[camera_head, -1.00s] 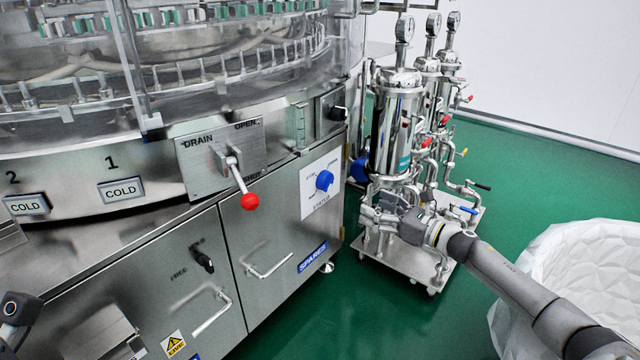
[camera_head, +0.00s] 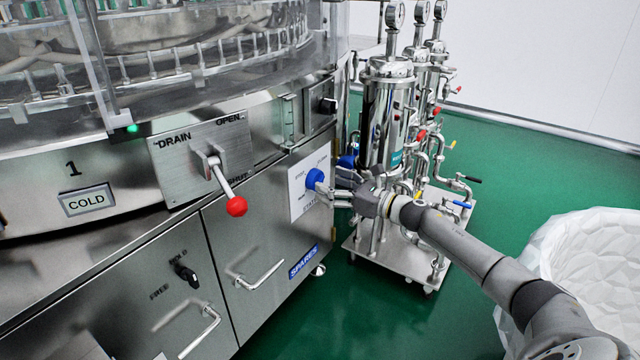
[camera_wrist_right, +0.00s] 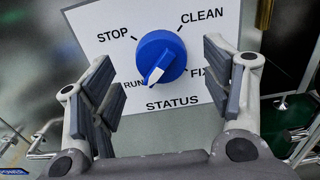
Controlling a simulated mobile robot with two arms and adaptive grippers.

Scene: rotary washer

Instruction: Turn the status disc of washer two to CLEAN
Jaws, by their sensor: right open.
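The status disc is a blue round knob (camera_head: 315,178) on a white plate (camera_head: 299,207) on the front of the steel machine. In the right wrist view the blue knob (camera_wrist_right: 160,55) has a white pointer turned down-left, toward RUN. STOP, CLEAN and FIX are printed around it, with STATUS below. My right gripper (camera_head: 334,189) is open in front of the knob. In the wrist view its two fingers (camera_wrist_right: 160,68) stand on either side of the knob, with visible gaps in the picture. My left gripper is not in view.
A red-ended lever (camera_head: 236,206) sticks out left of the knob. Door handles (camera_head: 262,272) and a black knob (camera_head: 187,273) are lower left. A filter cart (camera_head: 390,255) stands just behind my right gripper. A white bin (camera_head: 590,260) is at right. Green floor is free between.

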